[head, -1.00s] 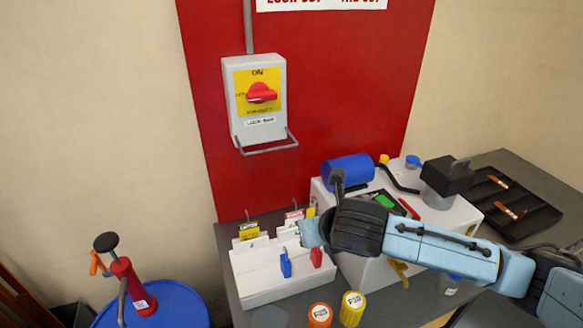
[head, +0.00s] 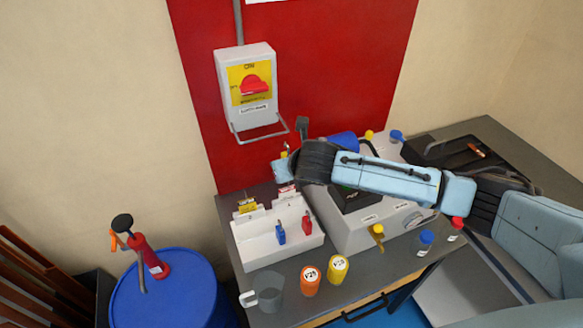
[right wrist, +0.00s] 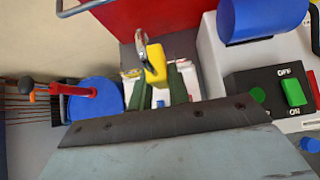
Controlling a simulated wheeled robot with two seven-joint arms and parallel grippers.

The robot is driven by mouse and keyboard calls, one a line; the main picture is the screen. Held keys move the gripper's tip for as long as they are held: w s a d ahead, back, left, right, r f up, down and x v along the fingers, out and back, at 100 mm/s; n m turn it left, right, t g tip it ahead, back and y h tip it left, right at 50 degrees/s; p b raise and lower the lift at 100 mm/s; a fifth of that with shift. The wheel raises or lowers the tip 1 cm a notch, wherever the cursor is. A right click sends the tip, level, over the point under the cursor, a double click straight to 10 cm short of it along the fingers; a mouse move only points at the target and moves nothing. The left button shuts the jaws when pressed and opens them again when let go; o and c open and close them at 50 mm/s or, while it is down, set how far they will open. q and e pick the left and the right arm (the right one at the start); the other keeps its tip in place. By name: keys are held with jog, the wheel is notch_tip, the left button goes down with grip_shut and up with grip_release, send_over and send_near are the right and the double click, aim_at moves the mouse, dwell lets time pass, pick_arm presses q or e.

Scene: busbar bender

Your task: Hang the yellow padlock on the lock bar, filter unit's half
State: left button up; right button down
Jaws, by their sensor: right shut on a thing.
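The yellow padlock (right wrist: 154,66) is held between the two fingers of my right gripper (right wrist: 160,88) in the right wrist view, its metal shackle pointing up and away. In the head view the right gripper (head: 283,165) is raised above the white padlock rack, and only a bit of yellow shows at its tip. The lock bar (head: 262,136) is a grey wire loop under the switch box (head: 246,90). It is up and left of the gripper, apart from the padlock. A grey bar also shows at the top left of the wrist view (right wrist: 85,8). My left gripper is out of view.
The white rack (head: 265,250) holds a blue padlock (head: 280,233), a red padlock (head: 307,225) and tags. A grey-white machine (head: 365,228) stands to its right. Orange and yellow containers and a mug stand at the table's front. A blue drum (head: 165,295) is at left.

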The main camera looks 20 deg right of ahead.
jog(key=shift+w+r, duration=0.1)
jog(key=shift+w, duration=0.4)
jog(key=shift+w+b, duration=0.75)
jog(key=shift+w, duration=0.55)
jog(key=shift+w+a+f+b, duration=0.1)
jog(key=shift+w+f+b, duration=0.15)
jog(key=shift+w+b, duration=0.4)
jog(key=shift+w+d+f+b, duration=0.1)
jog(key=shift+w+f+b, duration=0.2)
jog(key=shift+w+b, duration=0.35)
jog(key=shift+w+a+f+b, duration=0.1)
jog(key=shift+w+f+b, duration=0.15)
jog(key=shift+w+b, duration=0.4)
jog(key=c, duration=1.3)
grip_release()
jog(key=shift+o, duration=0.2)
